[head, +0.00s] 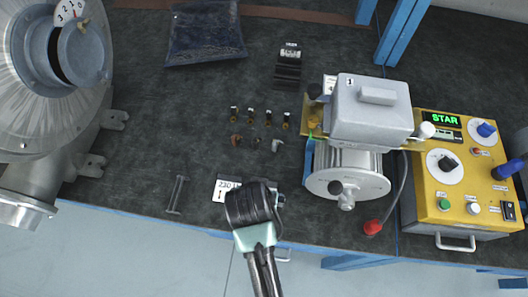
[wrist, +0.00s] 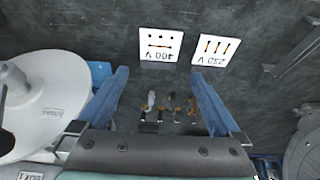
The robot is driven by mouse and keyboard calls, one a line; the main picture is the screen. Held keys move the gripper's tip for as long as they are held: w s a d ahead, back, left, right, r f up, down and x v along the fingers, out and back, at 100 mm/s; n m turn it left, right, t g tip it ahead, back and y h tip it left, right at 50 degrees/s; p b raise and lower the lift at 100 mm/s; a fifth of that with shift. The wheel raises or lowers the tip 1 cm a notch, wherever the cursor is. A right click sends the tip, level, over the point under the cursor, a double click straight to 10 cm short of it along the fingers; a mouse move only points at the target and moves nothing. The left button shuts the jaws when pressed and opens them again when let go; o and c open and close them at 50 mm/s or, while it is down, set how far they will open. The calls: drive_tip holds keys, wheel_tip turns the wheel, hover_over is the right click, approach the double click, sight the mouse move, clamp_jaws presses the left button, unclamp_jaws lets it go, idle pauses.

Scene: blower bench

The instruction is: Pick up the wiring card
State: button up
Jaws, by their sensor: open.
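Two white cards lie flat and side by side on the dark bench mat. The card marked 400 V (wrist: 160,45) shows a line and dots in the wrist view; my gripper hides most or all of it in the head view. The card marked 230 V (wrist: 214,49) shows several strokes; its edge also shows in the head view (head: 222,188). My gripper (head: 254,203) is over the front of the bench, beside and partly over the cards. In the wrist view its blue fingers (wrist: 158,74) are apart, with nothing between their tips.
Several small brass parts (head: 251,113) lie behind the cards. The motor (head: 344,172) with its grey terminal box stands to the right, beside a yellow control box (head: 459,190). A large grey blower (head: 60,75) stands left. A dark bracket (head: 177,195) lies left of the cards.

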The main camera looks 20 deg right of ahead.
drive_tip(key=shift+x, duration=4.15)
drive_tip(key=shift+d+f, duration=0.1)
drive_tip(key=shift+d, duration=0.05)
drive_tip(key=shift+w, duration=0.1)
drive_tip(key=c, duration=1.1)
